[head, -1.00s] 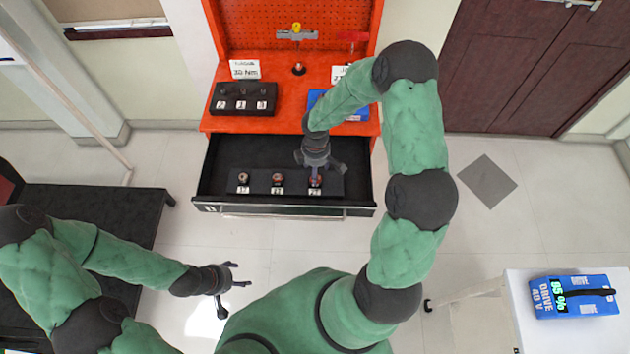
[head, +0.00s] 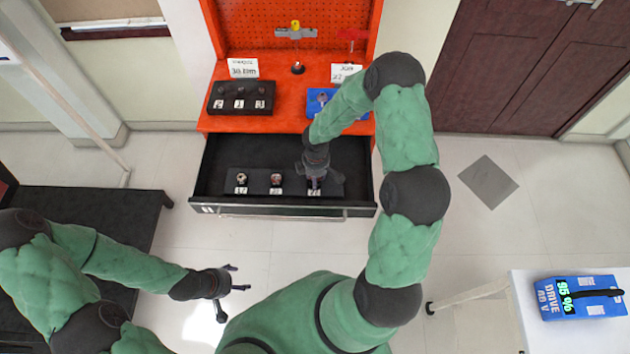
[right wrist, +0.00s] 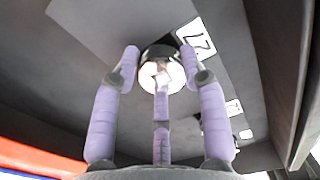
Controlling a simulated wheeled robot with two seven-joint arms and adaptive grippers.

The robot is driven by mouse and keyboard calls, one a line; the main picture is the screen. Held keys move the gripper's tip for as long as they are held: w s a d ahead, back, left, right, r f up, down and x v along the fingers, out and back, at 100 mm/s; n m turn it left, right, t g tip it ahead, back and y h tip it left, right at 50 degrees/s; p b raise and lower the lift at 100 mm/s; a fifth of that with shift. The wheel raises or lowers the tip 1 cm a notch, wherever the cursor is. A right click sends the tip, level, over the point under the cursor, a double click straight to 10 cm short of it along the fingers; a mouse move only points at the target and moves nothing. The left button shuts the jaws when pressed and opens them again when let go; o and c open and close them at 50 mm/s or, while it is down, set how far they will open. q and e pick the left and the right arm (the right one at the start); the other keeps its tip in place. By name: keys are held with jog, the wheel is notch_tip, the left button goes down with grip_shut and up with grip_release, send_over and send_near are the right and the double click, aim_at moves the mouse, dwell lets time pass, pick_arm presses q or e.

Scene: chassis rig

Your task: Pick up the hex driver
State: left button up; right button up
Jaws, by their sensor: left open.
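I cannot tell for sure which item is the hex driver. A round, shiny piece with a dark rim (right wrist: 148,78) stands at the right end of the holder in the open drawer. My right gripper (head: 316,180) is down in the drawer over that end of the holder and hides the piece in the head view. In the right wrist view its fingers (right wrist: 160,68) are spread around the piece, and contact is not clear. My left gripper (head: 226,288) is open and empty, in front of the drawer at the lower left.
The holder (head: 257,183) carries two other pieces. The orange bench (head: 290,95) above the drawer (head: 210,165) bears a black numbered block (head: 240,98) and a blue item (head: 318,98). Tools hang at the pegboard (head: 265,38). A blue box (head: 580,297) lies on a white table (head: 525,335).

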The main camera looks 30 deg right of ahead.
jog(key=shift+s, duration=0.15)
grip_shut()
jog(key=shift+d+r+p, duration=0.15)
jog(key=shift+r+p, duration=0.15)
jog(key=shift+r, duration=0.25)
notch_tip(320, 180, up, 3)
jog(key=shift+f+p, duration=0.2)
jog(key=shift+p, duration=0.3)
jog(key=s+r, duration=0.3)
jog(key=s, duration=0.1)
jog(key=s+r+p, duration=0.1)
jog(key=s+r, duration=0.2)
jog(key=s, duration=0.2)
jog(key=s+r+p, duration=0.1)
jog(key=s+r, duration=0.2)
jog(key=s, duration=0.2)
jog(key=shift+d+r, duration=0.15)
jog(key=shift+d, duration=0.25)
jog(key=shift+r+p, duration=0.15)
jog(key=shift+p, duration=0.25)
jog(key=shift+w+r+p, duration=0.25)
jog(key=shift+r+p, duration=0.75)
jog(key=shift+r, duration=0.05)
jog(key=shift+w+r+p, duration=0.25)
jog(key=shift+r+p, duration=0.75)
jog(key=shift+r, duration=0.05)
